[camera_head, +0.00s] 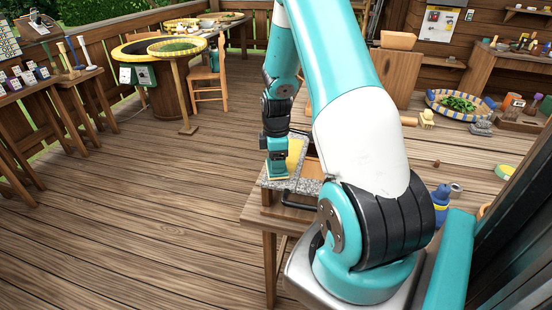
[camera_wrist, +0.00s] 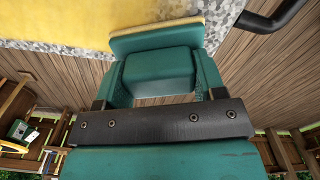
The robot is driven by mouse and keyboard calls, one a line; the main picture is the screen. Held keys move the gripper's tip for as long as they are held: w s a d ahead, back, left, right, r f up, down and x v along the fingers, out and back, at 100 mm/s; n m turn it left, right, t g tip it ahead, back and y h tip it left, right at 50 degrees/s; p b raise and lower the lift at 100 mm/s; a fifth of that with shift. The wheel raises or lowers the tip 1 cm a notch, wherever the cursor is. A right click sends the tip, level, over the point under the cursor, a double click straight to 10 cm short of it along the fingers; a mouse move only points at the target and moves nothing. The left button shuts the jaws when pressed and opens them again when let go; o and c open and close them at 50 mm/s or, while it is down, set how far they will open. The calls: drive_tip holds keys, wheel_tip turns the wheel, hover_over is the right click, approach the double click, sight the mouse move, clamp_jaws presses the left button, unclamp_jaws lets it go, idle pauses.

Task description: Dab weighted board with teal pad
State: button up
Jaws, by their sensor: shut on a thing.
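The weighted board has a speckled grey border (camera_head: 311,186) and a yellow face (camera_head: 295,149). It lies on a small wooden table, partly hidden behind my arm; in the wrist view its yellow face (camera_wrist: 60,22) fills the upper left. My gripper (camera_head: 274,164) points down over the board's left edge. It is shut on the teal pad (camera_head: 277,176), which shows a block grip and a wider plate (camera_wrist: 158,38) with a pale yellow edge in the wrist view. The pad overlaps the board's border in view; I cannot tell whether it touches.
A black bent handle or bar (camera_head: 299,206) sticks out by the board's near side, and also shows in the wrist view (camera_wrist: 275,18). A blue bottle (camera_head: 440,197) stands right of my arm. A blue-rimmed basket (camera_head: 460,103) is farther right. The floor at left is clear.

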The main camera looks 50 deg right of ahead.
drive_tip(key=shift+f, duration=0.2)
drive_tip(key=shift+s+d+r, duration=0.15)
drive_tip(key=shift+s+d, duration=0.05)
drive_tip(key=shift+s, duration=0.2)
idle(0.3)
drive_tip(key=shift+w+a, duration=0.35)
drive_tip(key=shift+w, duration=0.5)
drive_tip(key=shift+s+d+f, duration=0.15)
drive_tip(key=shift+s, duration=0.35)
drive_tip(key=shift+s+d+f, duration=0.1)
drive_tip(key=shift+s+d, duration=0.05)
drive_tip(key=shift+s, duration=0.3)
